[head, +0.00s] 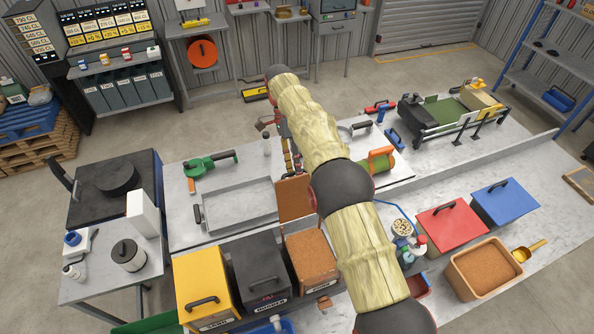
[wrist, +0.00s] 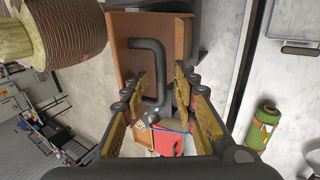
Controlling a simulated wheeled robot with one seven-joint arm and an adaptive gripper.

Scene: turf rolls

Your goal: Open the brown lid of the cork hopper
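The cork hopper (head: 312,258) stands in the front row, right of the black bin, with brown granules showing at its open top. Its brown lid (head: 295,199) stands raised, roughly upright, at the hopper's far side. In the wrist view the lid (wrist: 126,32) faces the camera with its black bar handle (wrist: 158,68). My gripper (head: 291,160) is just above and beyond the lid, partly hidden by my arm. In the wrist view my gripper's fingers (wrist: 162,76) are apart, with the handle beyond or between their tips. I cannot tell whether they touch it.
A yellow bin (head: 203,286) and a black bin (head: 259,275) stand left of the hopper. A grey tray (head: 238,205) lies behind them. Red-lidded (head: 451,226) and blue-lidded (head: 506,203) bins stand right, near an open brown bin (head: 483,270). My arm crosses above the bench.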

